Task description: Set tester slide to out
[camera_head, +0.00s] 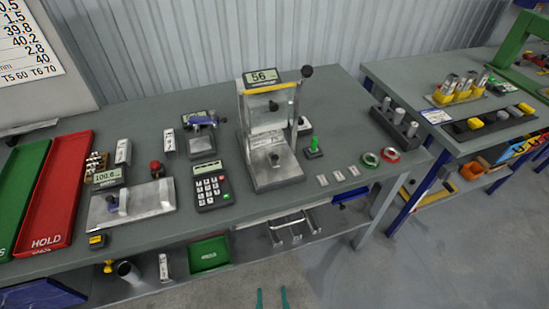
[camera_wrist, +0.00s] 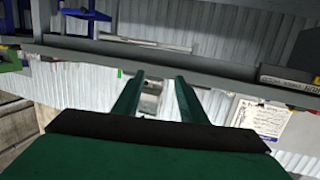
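The tester (camera_head: 270,180) stands upright in the middle of the table, a grey metal frame with a display reading 56. A dark ball-ended handle (camera_head: 306,71) sits at its upper right, and a yellow bar crosses below the display. A clear panel covers its front. A small block with a dark knob (camera_head: 274,158) sits low on its base; I cannot tell for sure that this is the slide. My gripper (camera_head: 272,299) shows only as two green fingertips at the bottom edge, in front of and apart from the table. In the wrist view its fingers (camera_wrist: 157,95) are spread and empty.
A keypad unit (camera_head: 209,186) and a 100.6 gauge plate (camera_head: 130,202) stand left of the tester. Red (camera_head: 55,190) and green trays lie further left. A green-topped piece (camera_head: 314,147) and rings (camera_head: 370,159) lie right. A lower shelf holds a green bin (camera_head: 209,254).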

